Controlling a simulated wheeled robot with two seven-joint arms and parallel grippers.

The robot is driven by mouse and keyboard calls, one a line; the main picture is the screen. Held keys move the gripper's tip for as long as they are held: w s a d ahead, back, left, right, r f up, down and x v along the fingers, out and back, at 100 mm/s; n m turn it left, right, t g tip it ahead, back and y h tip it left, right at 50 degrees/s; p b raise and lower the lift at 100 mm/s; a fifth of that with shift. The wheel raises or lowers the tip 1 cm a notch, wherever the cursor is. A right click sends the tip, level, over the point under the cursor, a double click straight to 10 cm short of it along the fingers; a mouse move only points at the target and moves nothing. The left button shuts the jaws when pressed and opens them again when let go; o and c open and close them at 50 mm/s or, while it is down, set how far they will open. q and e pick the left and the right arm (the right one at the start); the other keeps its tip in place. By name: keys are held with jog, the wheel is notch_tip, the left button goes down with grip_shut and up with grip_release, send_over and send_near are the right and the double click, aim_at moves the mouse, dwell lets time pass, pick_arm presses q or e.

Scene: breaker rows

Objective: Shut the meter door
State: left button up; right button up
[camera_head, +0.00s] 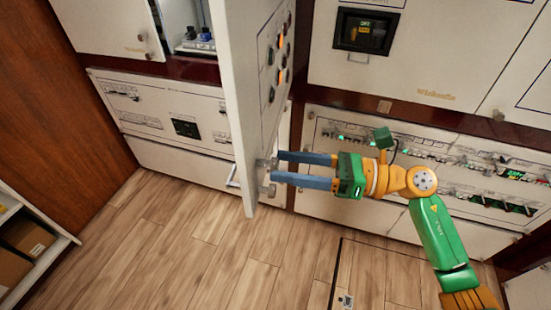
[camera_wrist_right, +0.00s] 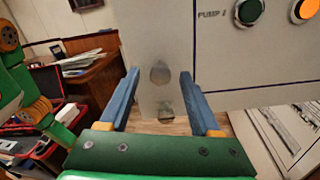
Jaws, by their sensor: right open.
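The door (camera_head: 245,95) stands swung open from the cabinet, a tall white panel with buttons and lit lamps on its right face. It also shows in the wrist view (camera_wrist_right: 215,62), with a round green and an orange lamp. A small metal fitting (camera_head: 265,168) sits near its lower free end. My right gripper (camera_head: 274,169) is open, its two blue fingers pointing left at this fitting. In the wrist view a grey oval fitting (camera_wrist_right: 160,74) shows between the fingers. I cannot tell whether the fingers touch it. My left gripper is not in view.
The opened compartment (camera_head: 188,28) shows devices behind the door. White cabinet fronts with switches (camera_head: 170,115) stand left and right of the door. A shelf with boxes (camera_head: 28,240) is at the lower left. The wooden floor (camera_head: 200,250) in front is clear.

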aim_at(278, 165)
jog(key=a, duration=0.3)
jog(key=shift+w+p, duration=0.25)
jog(key=shift+p, duration=0.1)
jog(key=shift+d, duration=0.1)
grip_shut()
dwell(0.9)
